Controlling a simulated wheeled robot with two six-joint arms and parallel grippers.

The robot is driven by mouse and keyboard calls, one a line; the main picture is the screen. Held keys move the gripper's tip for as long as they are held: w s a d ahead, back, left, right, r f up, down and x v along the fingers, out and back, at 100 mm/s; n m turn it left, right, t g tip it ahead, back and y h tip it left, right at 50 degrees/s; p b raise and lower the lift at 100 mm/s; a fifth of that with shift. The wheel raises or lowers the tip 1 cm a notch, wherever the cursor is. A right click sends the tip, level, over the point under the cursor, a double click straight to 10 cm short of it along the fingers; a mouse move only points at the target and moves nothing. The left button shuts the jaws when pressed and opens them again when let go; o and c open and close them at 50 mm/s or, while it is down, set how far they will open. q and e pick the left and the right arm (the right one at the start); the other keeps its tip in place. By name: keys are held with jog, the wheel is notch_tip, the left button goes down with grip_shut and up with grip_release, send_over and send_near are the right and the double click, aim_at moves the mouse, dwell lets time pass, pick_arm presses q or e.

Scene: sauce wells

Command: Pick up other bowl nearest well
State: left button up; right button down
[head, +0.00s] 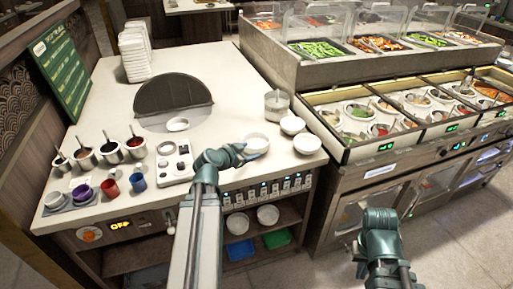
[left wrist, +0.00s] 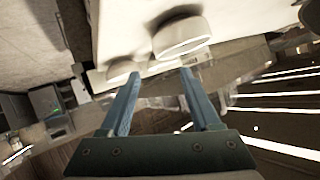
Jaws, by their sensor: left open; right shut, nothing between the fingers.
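Three white bowls stand at the right end of the white counter in the head view. One bowl (head: 257,141) is beside my left gripper (head: 250,156), a second bowl (head: 293,124) is behind to the right, and a third bowl (head: 307,144) is at the counter's right edge, nearest the sauce wells (head: 359,112). In the left wrist view my left gripper (left wrist: 155,82) is open and empty. A white bowl (left wrist: 182,38) lies just beyond its right fingertip and another (left wrist: 122,70) beyond its left fingertip. My right gripper (head: 358,260) is low in front of the wells unit, shut and empty.
A clear container (head: 277,104) stands behind the bowls. Cups and sauce pots (head: 110,152) and a control box (head: 175,161) are at the left. More bowls (head: 268,215) sit on the shelf below. The glass-fronted unit (head: 348,165) adjoins the counter on the right.

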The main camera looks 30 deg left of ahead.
aim_at(261, 148)
pick_arm(q)
jog(key=b+x, duration=0.2)
jog(key=x, duration=0.4)
jog(key=shift+w+f+b, duration=0.25)
jog(key=shift+f+b, duration=0.05)
jog(key=shift+b, duration=0.05)
jog(key=shift+w+f, duration=0.1)
jog(key=shift+w, duration=0.25)
jog(key=b+x, duration=0.3)
jog(key=x, duration=0.2)
jog(key=shift+f, duration=0.25)
jog(key=shift+r, duration=0.1)
grip_shut()
